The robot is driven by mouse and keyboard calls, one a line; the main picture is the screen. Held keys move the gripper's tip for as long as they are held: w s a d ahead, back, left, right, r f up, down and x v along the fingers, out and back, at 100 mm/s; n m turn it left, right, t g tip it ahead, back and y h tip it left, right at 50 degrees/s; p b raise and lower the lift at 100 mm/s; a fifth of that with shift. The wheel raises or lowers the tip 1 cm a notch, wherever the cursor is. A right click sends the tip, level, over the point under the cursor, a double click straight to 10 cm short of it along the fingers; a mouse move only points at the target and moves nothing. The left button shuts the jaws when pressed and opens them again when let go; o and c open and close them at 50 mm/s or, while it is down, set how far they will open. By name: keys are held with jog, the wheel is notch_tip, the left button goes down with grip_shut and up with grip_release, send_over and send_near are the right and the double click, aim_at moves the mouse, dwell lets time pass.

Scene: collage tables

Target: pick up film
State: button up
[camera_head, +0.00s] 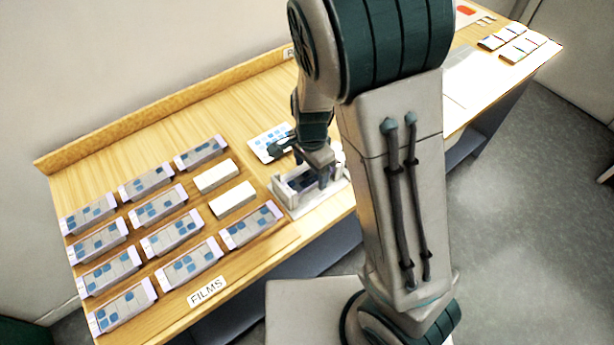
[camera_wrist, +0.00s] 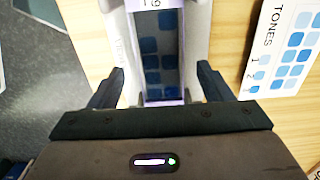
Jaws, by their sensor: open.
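A film (camera_wrist: 160,58) with several blue squares lies in a pale grey holder (camera_wrist: 196,35) in the wrist view. A white label with dark characters, partly cut off, shows at its top end. My gripper (camera_wrist: 158,82) is open, with one dark finger on each side of the film and holder. I cannot tell whether the fingers touch either. In the head view my gripper (camera_head: 325,175) is low over the same holder (camera_head: 292,207) near the table's front edge. Several other films (camera_head: 172,233) lie in rows on the left of the table.
A TONES card (camera_wrist: 287,50) with blue squares lies to the right of the holder; it also shows behind it in the head view (camera_head: 266,141). Two blank white blocks (camera_head: 233,199) sit among the films. A FILMS label (camera_head: 207,291) is at the front edge. Cards (camera_head: 520,48) lie far right.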

jog(key=c, duration=1)
jog(key=shift+c, duration=0.2)
